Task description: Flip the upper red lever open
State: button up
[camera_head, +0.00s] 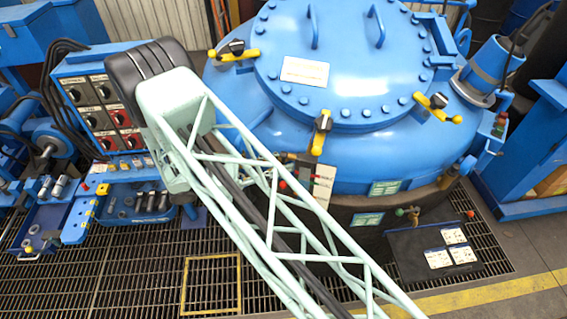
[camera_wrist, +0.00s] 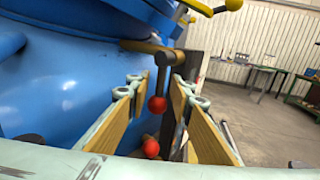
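In the wrist view my gripper (camera_wrist: 161,84) is open, its two fingers with yellow-brown pads spread apart. Between the fingers hangs a dark lever arm (camera_wrist: 166,68) ending in a red ball, the upper red lever (camera_wrist: 157,104). No finger clearly touches it. A second red ball (camera_wrist: 151,148) shows lower in the picture, between the finger bases; its arm is mostly hidden. In the head view, a small red knob (camera_head: 283,185) shows beside my arm at the furnace's front. My gripper is not discernible there, and my arm covers part of this area.
The blue furnace (camera_head: 345,160) has a bolted lid with yellow clamp handles (camera_head: 322,125); its wall (camera_wrist: 60,85) fills the wrist view's left. A control panel (camera_head: 98,105) stands left. A black plate with white labels (camera_head: 437,258) lies right. Open floor (camera_wrist: 255,125) shows at the wrist view's right.

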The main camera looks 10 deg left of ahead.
jog(key=shift+c, duration=0.2)
grip_shut()
